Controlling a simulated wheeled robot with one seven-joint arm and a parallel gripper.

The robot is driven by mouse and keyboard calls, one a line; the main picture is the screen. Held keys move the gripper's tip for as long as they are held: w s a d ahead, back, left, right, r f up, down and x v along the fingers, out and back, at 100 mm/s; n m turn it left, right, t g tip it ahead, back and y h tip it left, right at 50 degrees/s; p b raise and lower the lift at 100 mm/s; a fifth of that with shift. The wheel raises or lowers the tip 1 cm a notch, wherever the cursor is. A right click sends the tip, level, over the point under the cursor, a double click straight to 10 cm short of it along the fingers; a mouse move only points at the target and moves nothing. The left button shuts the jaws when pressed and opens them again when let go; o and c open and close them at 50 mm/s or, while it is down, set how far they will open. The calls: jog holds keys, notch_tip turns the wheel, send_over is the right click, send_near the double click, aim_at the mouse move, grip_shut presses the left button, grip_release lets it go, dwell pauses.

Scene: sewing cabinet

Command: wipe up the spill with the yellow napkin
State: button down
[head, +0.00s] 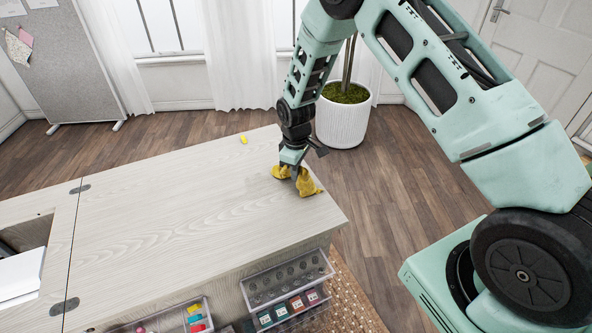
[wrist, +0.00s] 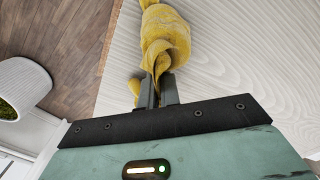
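The yellow napkin (head: 306,184) is bunched at the right end of the wooden cabinet top (head: 170,220). My gripper (head: 290,171) is over that end, with its fingers at the napkin. In the wrist view the fingers of my gripper (wrist: 158,88) are close together with the crumpled napkin (wrist: 165,40) pinched between their tips. Part of the napkin hangs out to the left of the fingers. The napkin is at or very near the tabletop; I cannot tell whether it touches. I see no spill on the visible top; the napkin and gripper may hide it.
Clear drawers (head: 288,278) with spools stand below the front edge. A white plant pot (head: 343,119) is on the floor behind. The middle of the top is clear.

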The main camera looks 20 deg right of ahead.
jog(key=c, duration=0.6)
grip_release()
jog(key=shift+f, duration=0.15)
jog(key=shift+f+b, duration=0.9)
jog(key=shift+f, duration=0.3)
jog(key=shift+r, duration=0.15)
jog(key=c, duration=0.3)
grip_shut()
jog(key=shift+r+p, duration=0.25)
jog(key=shift+p, duration=1.3)
